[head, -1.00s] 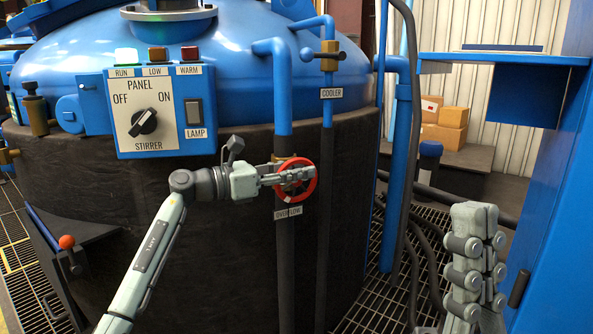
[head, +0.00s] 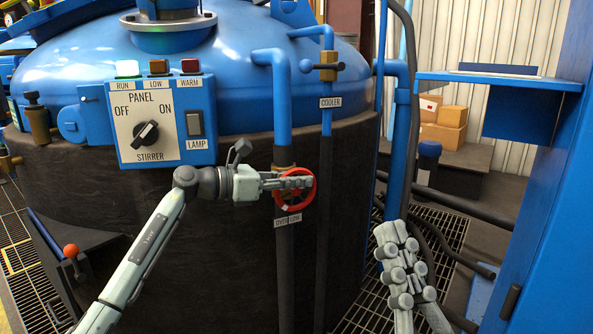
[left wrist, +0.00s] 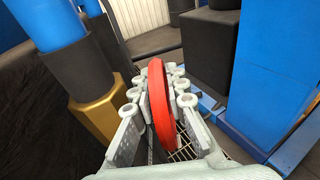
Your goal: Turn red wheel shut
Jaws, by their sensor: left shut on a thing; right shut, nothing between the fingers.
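The red wheel (head: 309,200) sits on the overflow pipe (head: 284,262), in front of the dark side of the tank. Its rim shows edge-on in the left wrist view (left wrist: 157,85). My left gripper (head: 304,183) reaches in from the left and is shut on the wheel's rim. Its fingers lie on both sides of the rim in the left wrist view.
The stirrer panel (head: 141,105) is left of the wheel. The cooler pipe (head: 327,150) with its valve handle (head: 328,67) runs close on the right. Blue pipes (head: 393,150) and a dark hose stand behind my right gripper. A blue cabinet (head: 560,240) stands far right.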

